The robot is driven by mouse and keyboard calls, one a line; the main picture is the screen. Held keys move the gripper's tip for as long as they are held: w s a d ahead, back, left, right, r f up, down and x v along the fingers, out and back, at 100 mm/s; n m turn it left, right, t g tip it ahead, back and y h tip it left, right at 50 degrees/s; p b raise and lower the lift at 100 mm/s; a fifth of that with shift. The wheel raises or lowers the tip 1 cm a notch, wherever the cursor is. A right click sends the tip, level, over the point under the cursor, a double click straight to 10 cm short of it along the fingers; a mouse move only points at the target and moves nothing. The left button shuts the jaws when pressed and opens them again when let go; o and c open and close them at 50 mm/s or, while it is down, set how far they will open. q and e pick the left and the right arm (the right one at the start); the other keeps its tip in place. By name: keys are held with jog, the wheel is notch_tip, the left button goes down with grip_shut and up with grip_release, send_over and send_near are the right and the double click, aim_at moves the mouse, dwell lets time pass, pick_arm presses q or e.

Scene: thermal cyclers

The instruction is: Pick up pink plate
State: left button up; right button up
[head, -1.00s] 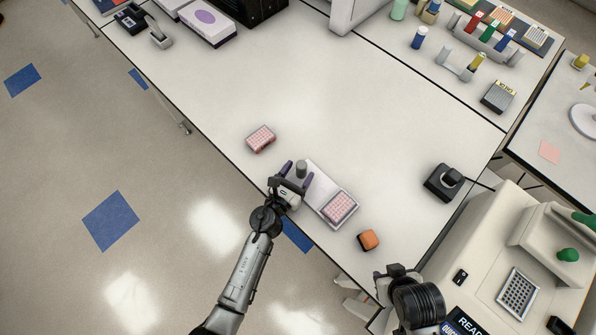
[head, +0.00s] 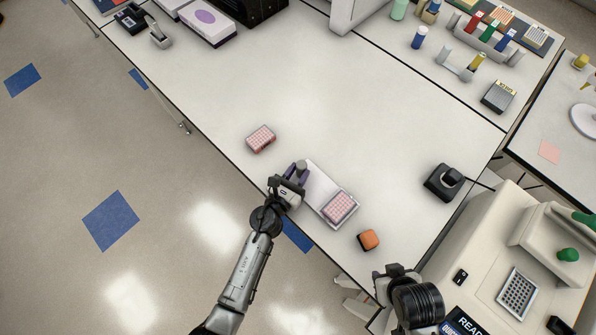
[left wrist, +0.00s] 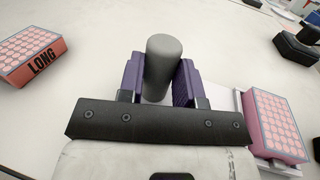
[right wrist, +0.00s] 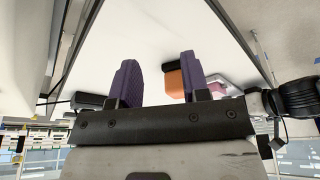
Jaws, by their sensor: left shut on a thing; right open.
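A pink plate (head: 340,207) sits at the near right end of a flat pale tray (head: 318,186); it also shows at the right of the left wrist view (left wrist: 275,125). My left gripper (head: 296,171) is shut on an upright grey cylinder (left wrist: 164,65) beside the tray's far left end. Whether the cylinder joins the tray is hidden. My right gripper (right wrist: 160,82) is open and empty near the table's right front edge.
An orange block (head: 368,240) lies right of the tray. A black device (head: 444,183) stands farther right. A white machine (head: 510,260) fills the lower right. The middle of the table is clear.

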jog(key=shift+d, duration=0.1)
dwell(0.3)
jog(key=shift+o, duration=0.4)
jog(key=o, duration=1)
